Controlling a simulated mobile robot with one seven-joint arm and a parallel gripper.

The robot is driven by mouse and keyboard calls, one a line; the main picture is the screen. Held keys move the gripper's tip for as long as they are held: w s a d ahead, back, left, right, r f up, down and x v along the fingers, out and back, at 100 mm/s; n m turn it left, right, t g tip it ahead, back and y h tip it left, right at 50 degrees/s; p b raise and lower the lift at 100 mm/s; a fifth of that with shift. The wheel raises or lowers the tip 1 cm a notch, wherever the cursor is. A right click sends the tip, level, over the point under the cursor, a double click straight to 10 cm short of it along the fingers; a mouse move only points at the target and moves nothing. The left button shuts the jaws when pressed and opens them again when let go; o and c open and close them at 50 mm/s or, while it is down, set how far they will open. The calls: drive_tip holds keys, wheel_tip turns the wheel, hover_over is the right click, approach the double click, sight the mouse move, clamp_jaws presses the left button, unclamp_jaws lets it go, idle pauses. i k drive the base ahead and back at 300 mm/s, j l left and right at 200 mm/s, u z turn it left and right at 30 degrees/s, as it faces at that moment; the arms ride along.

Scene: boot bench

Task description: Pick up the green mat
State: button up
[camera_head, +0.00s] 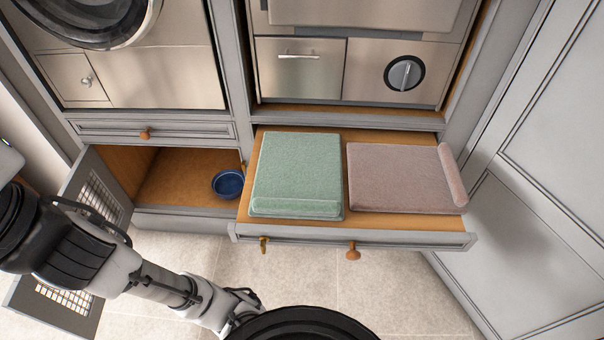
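The green mat (298,172) looks like a thick folded textile. It lies flat on the left part of a pulled-out wooden drawer or shelf (405,222), beside a pinkish-brown mat (400,178). A narrow gap separates the two mats. My arm comes in from the left, and its end reaches low toward the bottom middle, in front of the drawer. My gripper (244,304) is partly hidden behind a black round part at the bottom edge. It is apart from the green mat. Whether its fingers are open or shut does not show.
Left of the drawer, an open cupboard (172,180) holds a blue bowl (228,184). Its mesh door (98,196) hangs open near my arm. A tall grey door (530,210) stands at the right. The tiled floor (390,290) in front is clear.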

sight(298, 176)
drive_tip(key=k+j+z, duration=0.2)
drive_tip(key=j, duration=0.2)
drive_tip(key=j+z, duration=0.15)
drive_tip(key=j, duration=0.25)
drive_tip(key=k+j+z, duration=0.35)
drive_tip(key=j, duration=0.3)
